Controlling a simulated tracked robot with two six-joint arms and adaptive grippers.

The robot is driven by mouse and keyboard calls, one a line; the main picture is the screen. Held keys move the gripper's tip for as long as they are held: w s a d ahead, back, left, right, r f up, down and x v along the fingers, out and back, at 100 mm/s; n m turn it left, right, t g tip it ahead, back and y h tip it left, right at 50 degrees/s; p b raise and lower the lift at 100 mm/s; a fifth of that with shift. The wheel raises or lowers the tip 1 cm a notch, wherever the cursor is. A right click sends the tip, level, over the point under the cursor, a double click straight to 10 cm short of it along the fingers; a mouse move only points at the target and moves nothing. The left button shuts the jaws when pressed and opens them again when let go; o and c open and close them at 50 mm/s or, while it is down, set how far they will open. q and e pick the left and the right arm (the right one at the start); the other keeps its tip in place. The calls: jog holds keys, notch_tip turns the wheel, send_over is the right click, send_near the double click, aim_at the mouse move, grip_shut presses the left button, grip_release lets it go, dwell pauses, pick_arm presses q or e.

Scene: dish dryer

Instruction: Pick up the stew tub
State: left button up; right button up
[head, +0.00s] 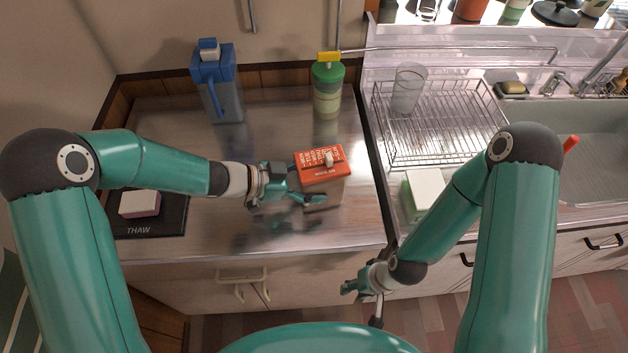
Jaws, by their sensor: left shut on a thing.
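My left gripper (302,184) is at the lower left corner of an orange-red box (312,162) with white lettering and is shut on it. Part of the box's near side is hidden by the fingers. A pale tub with a pinkish side (139,203) sits on the dark THAW mat at the left. I cannot tell which is the stew tub. My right gripper (361,302) hangs low in front of the counter, empty, with its fingers apart.
A blue-lidded jug (222,95) and a green bottle with a yellow top (327,90) stand at the back. A wire rack (440,135) holds a clear glass (408,88). The sink (595,150) is at the right. The counter's back middle is clear.

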aim_at(312, 164)
pick_arm(q)
jog(key=shift+r, duration=0.1)
notch_tip(312, 164, up, 20)
jog(key=p, duration=0.3)
dwell(0.4)
jog(key=shift+s+a+p, duration=0.1)
jog(key=shift+a+p, duration=0.4)
jog(key=shift+p, duration=0.25)
jog(key=shift+f, duration=0.2)
